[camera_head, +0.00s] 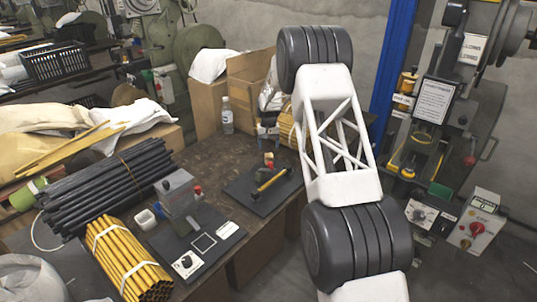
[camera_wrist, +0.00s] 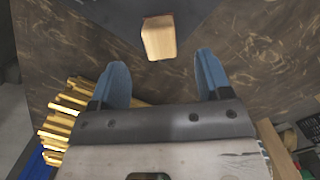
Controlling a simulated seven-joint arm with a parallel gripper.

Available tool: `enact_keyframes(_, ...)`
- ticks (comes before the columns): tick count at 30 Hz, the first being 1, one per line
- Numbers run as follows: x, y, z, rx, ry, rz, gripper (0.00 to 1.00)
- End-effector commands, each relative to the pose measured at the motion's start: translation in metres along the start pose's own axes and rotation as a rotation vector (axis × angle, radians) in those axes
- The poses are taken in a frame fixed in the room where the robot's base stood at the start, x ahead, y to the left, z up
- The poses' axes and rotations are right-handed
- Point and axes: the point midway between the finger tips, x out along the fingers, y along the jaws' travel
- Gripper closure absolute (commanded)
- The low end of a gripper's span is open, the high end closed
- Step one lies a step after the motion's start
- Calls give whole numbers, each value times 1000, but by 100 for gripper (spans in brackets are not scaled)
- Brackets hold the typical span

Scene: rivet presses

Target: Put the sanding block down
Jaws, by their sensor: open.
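A pale wooden block, which looks like the sanding block (camera_wrist: 158,38), is at the top middle of the wrist view, at the edge of a dark plate (camera_wrist: 100,12). My gripper (camera_wrist: 162,63) is open, with its two blue fingers apart. The block lies just beyond the fingertips, roughly centred between them, and nothing is held. In the head view my arm hides the gripper, and I cannot pick out the block for certain.
Yellow rods (camera_wrist: 68,112) lie close to the left finger. In the head view, a dark mat (camera_head: 240,193) holds small yellow and red items. Bare brown tabletop shows between.

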Motion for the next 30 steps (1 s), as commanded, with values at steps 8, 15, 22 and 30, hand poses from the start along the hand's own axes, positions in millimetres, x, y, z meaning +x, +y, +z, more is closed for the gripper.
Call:
enact_keyframes(8,-27,0,0,0,2,0,29)
enact_keyframes(15,-31,0,0,0,2,0,29)
enact_keyframes(22,-31,1,0,0,2,0,29)
enact_keyframes(30,-31,1,0,0,2,0,29)
